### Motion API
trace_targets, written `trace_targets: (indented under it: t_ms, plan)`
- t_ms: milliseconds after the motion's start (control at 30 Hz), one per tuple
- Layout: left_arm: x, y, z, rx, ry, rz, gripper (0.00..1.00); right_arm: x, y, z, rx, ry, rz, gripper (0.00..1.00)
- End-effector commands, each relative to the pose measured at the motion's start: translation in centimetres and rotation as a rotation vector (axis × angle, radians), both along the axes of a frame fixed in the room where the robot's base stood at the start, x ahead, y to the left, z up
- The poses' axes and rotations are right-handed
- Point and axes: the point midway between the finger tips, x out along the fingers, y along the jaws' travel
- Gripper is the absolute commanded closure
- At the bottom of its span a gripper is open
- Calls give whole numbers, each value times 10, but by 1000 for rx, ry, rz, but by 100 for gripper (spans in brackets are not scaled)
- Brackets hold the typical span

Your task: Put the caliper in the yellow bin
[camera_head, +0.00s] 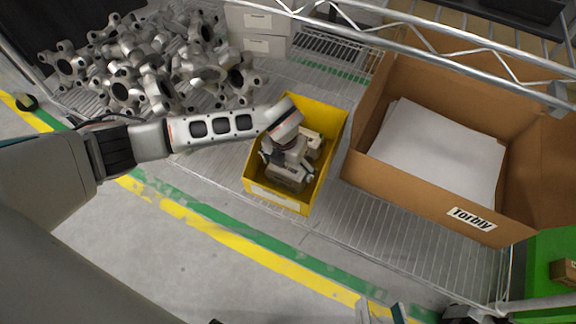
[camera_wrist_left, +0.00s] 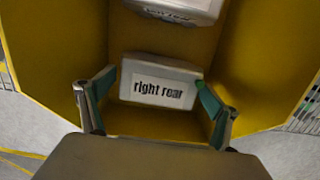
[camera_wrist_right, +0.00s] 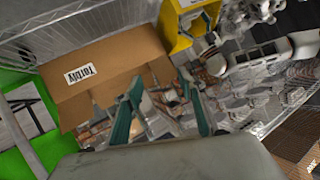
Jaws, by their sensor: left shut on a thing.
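The yellow bin (camera_head: 254,172) stands on the wire shelf. My left gripper (camera_head: 288,174) points down inside it. In the left wrist view, the left fingers (camera_wrist_left: 154,92) are either side of a pale grey caliper (camera_wrist_left: 160,68) labelled "right rear" and are shut on it, within the bin walls (camera_wrist_left: 50,40). A second pale part (camera_wrist_left: 185,8) with a label lies in the bin beyond it; it also shows in the head view (camera_head: 312,140). My right gripper (camera_wrist_right: 163,102) is open and empty, away from the bin; only its tips show at the head view's bottom edge (camera_head: 384,314).
An open cardboard box (camera_head: 415,205) labelled "Torbly" with white sheets stands right of the bin. Grey metal parts (camera_head: 150,65) are heaped at the left. Grey boxes (camera_head: 262,45) stand behind. A green container (camera_head: 545,250) is at far right. A shelf rail (camera_head: 440,45) crosses the top.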

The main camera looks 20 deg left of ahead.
Motion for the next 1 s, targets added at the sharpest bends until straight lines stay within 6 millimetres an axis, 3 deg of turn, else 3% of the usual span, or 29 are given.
trace_targets:
  t_ms: [400,567,633,800,1000]
  plan:
    - [0,0,5,0,0,1,0,-1,-1,-1,-6,3,2,60]
    - [2,0,35,-1,-13,-1,0,7,-10,12,-85,-40,21,60]
    - [2,0,52,0,-17,-1,0,9,-24,11,-170,-50,44,60]
    - [-2,1,88,0,-18,-1,0,8,-36,8,-251,-49,61,60]
    - [-10,0,115,0,-9,0,0,3,-43,-1,-290,-30,71,60]
